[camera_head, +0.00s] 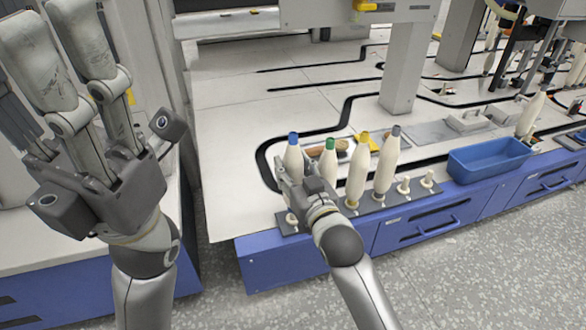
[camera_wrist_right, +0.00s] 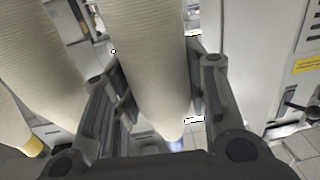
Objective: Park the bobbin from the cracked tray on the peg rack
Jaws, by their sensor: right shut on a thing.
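A cream bobbin with a blue top (camera_head: 293,155) is at the left end of the row. My right gripper (camera_head: 287,180) is shut around it, and in the right wrist view the bobbin (camera_wrist_right: 152,70) sits between the two fingers (camera_wrist_right: 158,95). Its lower end is hidden behind the gripper in the head view. The dark peg rack (camera_head: 375,212) has bobbins with green (camera_head: 329,165), yellow (camera_head: 357,180) and grey (camera_head: 387,165) tops standing upright. Pegs at its right (camera_head: 403,186) are bare. My left gripper (camera_head: 65,75) is raised at the left, open and empty.
A blue tray (camera_head: 490,160) stands right of the rack. Brownish objects (camera_head: 341,145) lie behind the bobbins, partly hidden. Another bobbin (camera_head: 530,117) stands beyond the blue tray. A grey post (camera_head: 405,65) rises behind. The white tabletop (camera_head: 228,150) is clear at the left.

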